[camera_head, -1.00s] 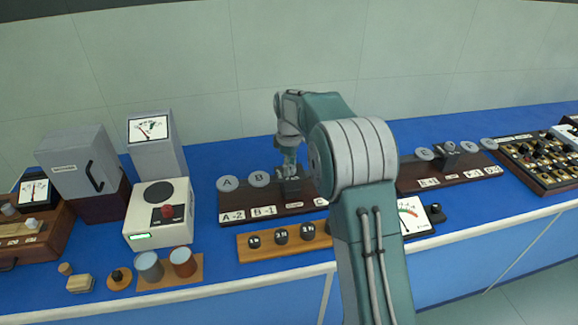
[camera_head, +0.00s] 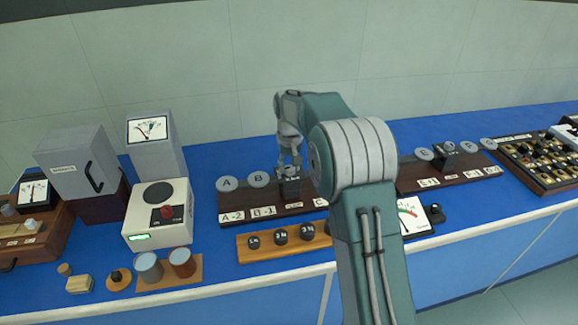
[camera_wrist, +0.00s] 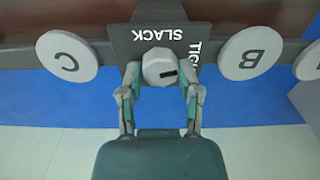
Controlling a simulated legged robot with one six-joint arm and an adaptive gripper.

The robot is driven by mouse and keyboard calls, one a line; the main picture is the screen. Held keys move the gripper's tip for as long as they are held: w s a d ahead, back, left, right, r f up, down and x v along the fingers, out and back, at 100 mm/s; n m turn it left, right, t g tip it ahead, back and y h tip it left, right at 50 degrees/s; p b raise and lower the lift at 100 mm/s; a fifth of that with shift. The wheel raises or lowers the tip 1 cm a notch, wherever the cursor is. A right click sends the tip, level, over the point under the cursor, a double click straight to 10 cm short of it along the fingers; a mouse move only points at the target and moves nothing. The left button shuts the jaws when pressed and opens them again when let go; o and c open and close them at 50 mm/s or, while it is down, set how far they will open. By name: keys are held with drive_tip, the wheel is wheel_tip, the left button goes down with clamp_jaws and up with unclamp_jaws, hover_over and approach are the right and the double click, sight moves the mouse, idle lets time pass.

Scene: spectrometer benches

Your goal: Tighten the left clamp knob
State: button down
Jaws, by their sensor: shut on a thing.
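The left clamp knob (camera_wrist: 157,66) is a pale faceted knob with a dark mark on its right side in the wrist view. It sits on a dark clamp block (camera_wrist: 122,38) lettered SLACK above the knob and TIG... to its right, the rest hidden behind a finger. My gripper (camera_wrist: 161,76) has its fingers on both sides of the knob, shut on it. In the head view my gripper (camera_head: 290,177) points down onto the clamp block (camera_head: 290,189), between disc B (camera_head: 258,179) and my own arm.
Disc C (camera_wrist: 67,57) and disc B (camera_wrist: 250,53) flank the knob closely. A second clamp (camera_head: 449,147) stands on the right-hand board. A wooden strip with several black knobs (camera_head: 280,237) lies in front. A white box with a red knob (camera_head: 166,214) stands left.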

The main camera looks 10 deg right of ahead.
sight(289, 167)
drive_tip(key=shift+s+f+m, duration=0.15)
drive_tip(key=shift+f+m, duration=0.1)
drive_tip(key=shift+m, duration=0.95)
drive_tip(key=shift+c, duration=1.5)
unclamp_jaws()
drive_tip(key=shift+r, duration=0.1)
drive_tip(key=shift+r, duration=0.15)
wheel_tip(289, 167, up, 12)
drive_tip(key=shift+a, duration=0.1)
